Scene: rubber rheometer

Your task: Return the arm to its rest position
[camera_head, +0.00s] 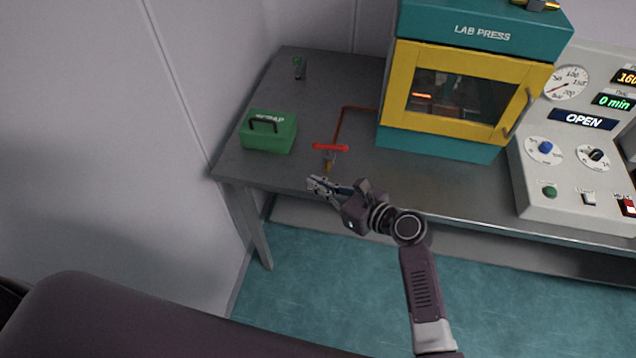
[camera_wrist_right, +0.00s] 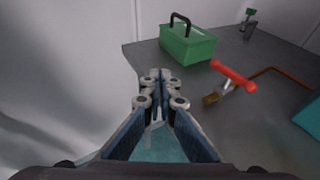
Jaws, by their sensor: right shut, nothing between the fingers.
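My right gripper (camera_head: 318,187) is held in front of the table's front edge, near the red-handled valve (camera_head: 330,148). Its fingers are shut with nothing between them. In the right wrist view the gripper (camera_wrist_right: 160,80) points toward the table, with the green scrap box (camera_wrist_right: 188,45) ahead and the red valve handle (camera_wrist_right: 233,74) to the right. The fingers look apart from both. My left gripper is not in view.
The grey table (camera_head: 225,163) carries the green scrap box (camera_head: 268,134), a small green item (camera_head: 299,68) at the back, and the teal and yellow lab press (camera_head: 392,95). A copper pipe (camera_head: 343,112) runs from valve to press. A control panel (camera_head: 566,185) reads OPEN. Walls stand left.

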